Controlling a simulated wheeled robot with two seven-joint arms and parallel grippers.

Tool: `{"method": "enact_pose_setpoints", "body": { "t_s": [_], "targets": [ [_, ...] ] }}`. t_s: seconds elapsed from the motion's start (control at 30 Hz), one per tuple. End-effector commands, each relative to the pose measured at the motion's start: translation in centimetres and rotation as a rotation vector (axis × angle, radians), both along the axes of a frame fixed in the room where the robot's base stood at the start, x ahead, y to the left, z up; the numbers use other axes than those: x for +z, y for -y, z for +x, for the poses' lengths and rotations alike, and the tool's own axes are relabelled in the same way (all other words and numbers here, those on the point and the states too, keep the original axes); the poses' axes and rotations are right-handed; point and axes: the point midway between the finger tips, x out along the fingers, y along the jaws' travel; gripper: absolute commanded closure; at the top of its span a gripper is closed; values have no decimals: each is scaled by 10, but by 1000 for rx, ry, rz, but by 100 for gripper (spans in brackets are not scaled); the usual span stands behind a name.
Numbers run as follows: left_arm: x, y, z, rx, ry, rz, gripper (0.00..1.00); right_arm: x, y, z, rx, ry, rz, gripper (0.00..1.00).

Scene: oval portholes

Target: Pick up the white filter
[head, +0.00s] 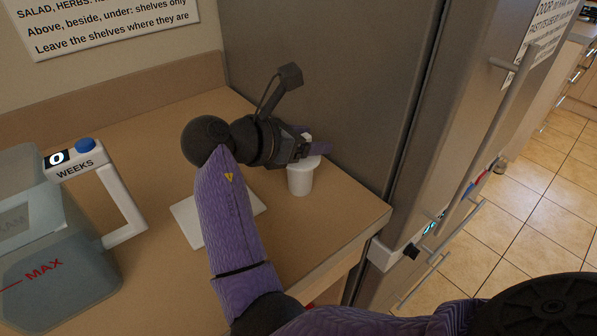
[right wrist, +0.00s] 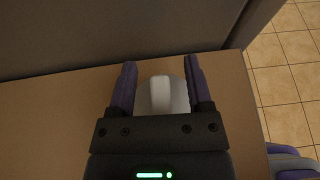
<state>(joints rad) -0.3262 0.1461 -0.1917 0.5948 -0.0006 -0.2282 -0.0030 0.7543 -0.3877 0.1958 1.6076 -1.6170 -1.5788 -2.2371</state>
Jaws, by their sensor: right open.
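The white filter (head: 301,178) is a small white cylinder with a wider top, standing upright on the counter close to the fridge side. In the right wrist view the white filter (right wrist: 174,96) shows from above as a round top with a raised bar across it. My right gripper (head: 318,147) is open, with its fingers around the filter's top. In the right wrist view the right gripper (right wrist: 160,80) has one purple finger on each side of the filter, and gaps show between them. My left gripper is not in view.
A clear pitcher (head: 60,255) with a white handle and a blue button stands at the left. A flat white plate (head: 188,219) lies behind my arm. The grey fridge (head: 330,80) walls off the back. The counter (head: 345,215) ends just right of the filter.

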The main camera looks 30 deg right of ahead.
Motion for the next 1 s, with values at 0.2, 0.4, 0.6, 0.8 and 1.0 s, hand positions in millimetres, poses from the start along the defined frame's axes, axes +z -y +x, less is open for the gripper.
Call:
{"method": "enact_pose_setpoints", "body": {
  "t_s": [0.2,0.4,0.6,0.8,1.0],
  "targets": [
    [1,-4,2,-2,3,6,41,1,1,0,1,1,-1,40],
    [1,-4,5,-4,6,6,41,1,1,0,1,1,-1,82],
    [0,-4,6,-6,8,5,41,1,1,0,1,1,0,100],
    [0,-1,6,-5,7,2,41,1,1,0,1,1,0,100],
    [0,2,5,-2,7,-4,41,1,1,0,1,1,0,100]
  ]
}}
